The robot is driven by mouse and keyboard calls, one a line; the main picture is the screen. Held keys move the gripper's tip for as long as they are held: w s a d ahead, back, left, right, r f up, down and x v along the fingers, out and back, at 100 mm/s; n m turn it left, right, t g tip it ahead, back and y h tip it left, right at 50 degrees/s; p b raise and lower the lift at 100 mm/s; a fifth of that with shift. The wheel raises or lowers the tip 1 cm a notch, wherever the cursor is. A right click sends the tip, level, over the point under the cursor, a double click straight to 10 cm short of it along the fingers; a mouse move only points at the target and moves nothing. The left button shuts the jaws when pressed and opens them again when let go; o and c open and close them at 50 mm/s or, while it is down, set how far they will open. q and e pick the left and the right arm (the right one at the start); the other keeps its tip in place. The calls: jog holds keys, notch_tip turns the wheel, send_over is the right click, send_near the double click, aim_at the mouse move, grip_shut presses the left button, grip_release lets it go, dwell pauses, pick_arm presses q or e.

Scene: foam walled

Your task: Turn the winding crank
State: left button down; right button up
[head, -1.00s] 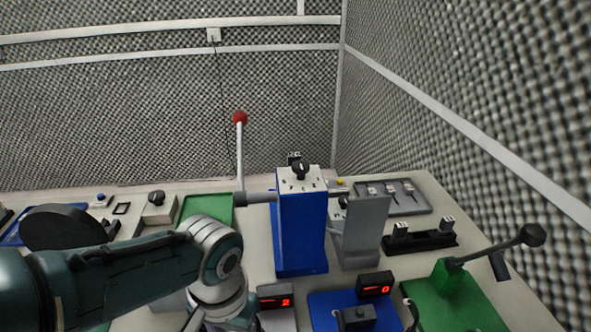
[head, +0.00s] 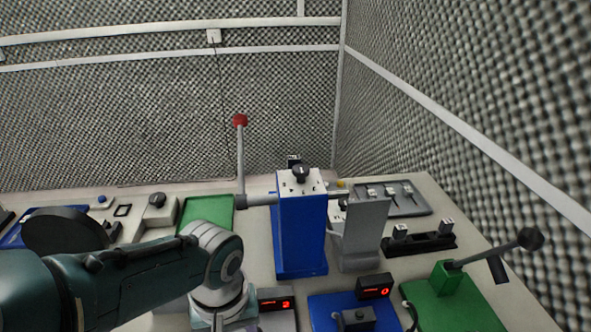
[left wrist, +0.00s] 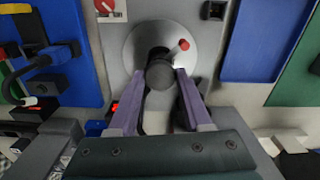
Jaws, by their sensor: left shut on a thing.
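In the left wrist view my left gripper (left wrist: 164,82) is shut on a dark round handle (left wrist: 158,68), with one purple finger on each side of it. The handle stands in front of a round grey disc (left wrist: 134,47) on a grey panel. A small red-tipped peg (left wrist: 183,45) sticks out beside it. In the head view my left arm (head: 150,275) comes in from the left and hides the fingers and the handle. I cannot tell from the head view where the handle sits. My right gripper is not in view.
A blue box (head: 300,235) carries a tall lever with a red knob (head: 240,121). A green stand (head: 445,280) with a dark-knobbed lever is at right. A display (head: 276,304) is close by the arm. Foam walls close off the back and right.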

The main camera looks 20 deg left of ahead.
pick_arm(q)
jog(key=shift+n, duration=6.4)
jog(key=shift+n, duration=0.5)
jog(key=shift+c, duration=1.7)
grip_release()
notch_tip(320, 180, up, 10)
jog(key=p, duration=0.7)
